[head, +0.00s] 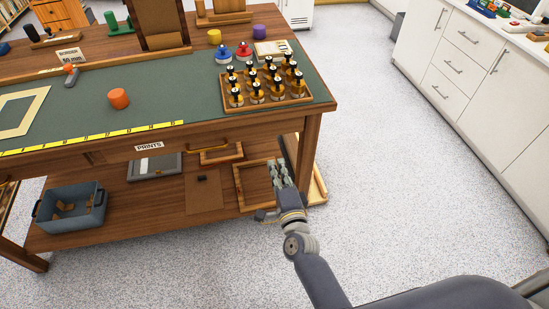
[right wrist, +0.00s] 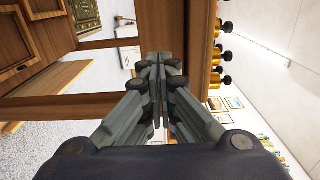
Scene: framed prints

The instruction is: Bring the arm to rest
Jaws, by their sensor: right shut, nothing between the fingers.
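My right gripper (head: 281,175) reaches in from the lower right of the head view, in front of the right end of the wooden workbench (head: 318,108), with the lower shelf behind it. In the right wrist view its fingers (right wrist: 158,62) are closed together with nothing between them. I cannot tell from the head view how close the fingertips are to the bench leg. My left gripper is not in either view.
A wooden tray (head: 268,104) of several dark-topped bottles stands near the bench's right corner. The lower shelf holds a grey bin (head: 72,208) and wooden frames (head: 243,189). Open floor (head: 400,200) lies between bench and white cabinets (head: 470,60).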

